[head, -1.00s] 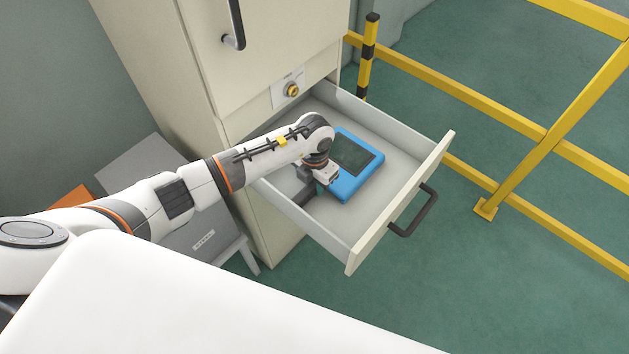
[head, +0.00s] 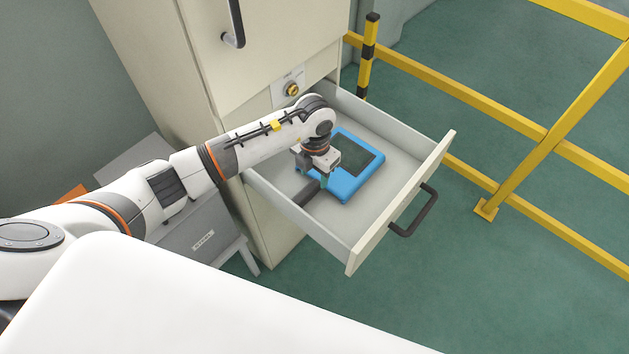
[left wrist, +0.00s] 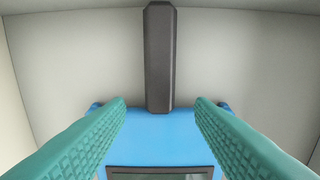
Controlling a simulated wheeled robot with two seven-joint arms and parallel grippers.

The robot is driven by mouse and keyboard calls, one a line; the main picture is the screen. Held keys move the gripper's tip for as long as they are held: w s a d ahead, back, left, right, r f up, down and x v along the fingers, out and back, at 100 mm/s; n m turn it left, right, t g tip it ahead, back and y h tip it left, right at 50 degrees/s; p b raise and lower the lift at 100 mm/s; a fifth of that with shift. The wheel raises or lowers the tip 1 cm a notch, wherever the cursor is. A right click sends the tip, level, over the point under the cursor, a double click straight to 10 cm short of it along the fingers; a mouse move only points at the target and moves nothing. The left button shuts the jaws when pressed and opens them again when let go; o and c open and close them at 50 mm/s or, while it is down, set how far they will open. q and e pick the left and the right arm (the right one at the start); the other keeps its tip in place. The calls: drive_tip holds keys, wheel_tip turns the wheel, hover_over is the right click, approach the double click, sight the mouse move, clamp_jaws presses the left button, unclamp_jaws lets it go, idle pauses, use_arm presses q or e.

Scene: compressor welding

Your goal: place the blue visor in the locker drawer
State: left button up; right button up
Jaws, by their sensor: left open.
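The blue visor (head: 349,186), with a dark window, lies in the open locker drawer (head: 343,239). Its dark grey handle (head: 305,195) points toward the drawer's left side wall. My left gripper (head: 313,186) is over the handle end of the visor, inside the drawer. In the left wrist view the blue visor (left wrist: 160,135) shows below the two green fingers of my left gripper (left wrist: 160,108). The fingers are apart, one on each side of the handle (left wrist: 159,60), and do not touch it. My right gripper is not in view.
A black handle (head: 414,211) is on the drawer front. Yellow railings (head: 480,115) stand to the right. A grey box (head: 190,235) is at the left.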

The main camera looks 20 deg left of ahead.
use_arm(q)
wheel_tip(320, 180, up, 8)
drive_tip(key=b, duration=0.1)
drive_tip(key=shift+f, duration=0.25)
